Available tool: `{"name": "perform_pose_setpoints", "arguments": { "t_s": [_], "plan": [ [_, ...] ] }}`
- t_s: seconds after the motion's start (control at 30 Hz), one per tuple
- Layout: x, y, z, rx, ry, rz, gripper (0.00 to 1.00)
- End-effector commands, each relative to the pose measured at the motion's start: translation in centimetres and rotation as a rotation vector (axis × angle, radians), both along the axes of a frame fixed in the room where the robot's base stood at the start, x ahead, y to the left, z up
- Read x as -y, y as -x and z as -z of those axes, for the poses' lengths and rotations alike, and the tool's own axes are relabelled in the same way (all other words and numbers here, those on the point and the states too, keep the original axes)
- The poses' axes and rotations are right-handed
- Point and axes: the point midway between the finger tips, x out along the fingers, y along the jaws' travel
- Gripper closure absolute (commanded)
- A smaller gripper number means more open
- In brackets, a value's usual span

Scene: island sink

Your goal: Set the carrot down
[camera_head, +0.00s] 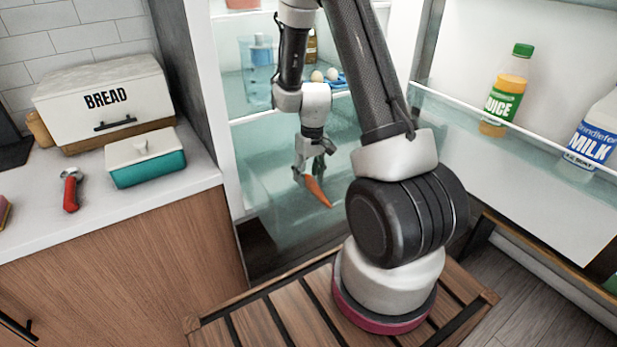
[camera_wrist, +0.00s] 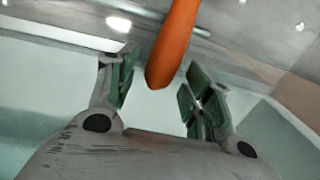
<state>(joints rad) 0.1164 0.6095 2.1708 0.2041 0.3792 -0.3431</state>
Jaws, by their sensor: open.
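The orange carrot (camera_head: 318,191) is inside the open fridge, low down, with its tip pointing down and right in the head view. My gripper (camera_head: 308,172) is right at the carrot's upper end. In the wrist view the carrot (camera_wrist: 173,45) lies between the two green-padded fingers of my gripper (camera_wrist: 158,88), with a gap on each side. The fingers are open and do not appear to touch it. I cannot tell exactly what surface the carrot rests on.
The fridge door holds a juice bottle (camera_head: 505,90) and a milk bottle (camera_head: 592,135). Eggs (camera_head: 325,75) sit on an upper shelf. On the left counter are a bread box (camera_head: 105,100), a teal container (camera_head: 146,160) and a red-handled tool (camera_head: 70,190).

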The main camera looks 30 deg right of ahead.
Motion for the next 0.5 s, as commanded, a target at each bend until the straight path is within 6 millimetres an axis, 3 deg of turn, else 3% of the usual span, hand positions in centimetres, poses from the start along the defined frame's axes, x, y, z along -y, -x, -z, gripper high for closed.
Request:
{"name": "perform_pose_setpoints", "arguments": {
  "t_s": [0.3,0.5],
  "plan": [
    [0.6,-0.1,-7.0,0.005,0.001,-0.001,0.5],
    [0.8,0.0,-10.2,0.002,0.001,0.0,0.5]
  ]
}}
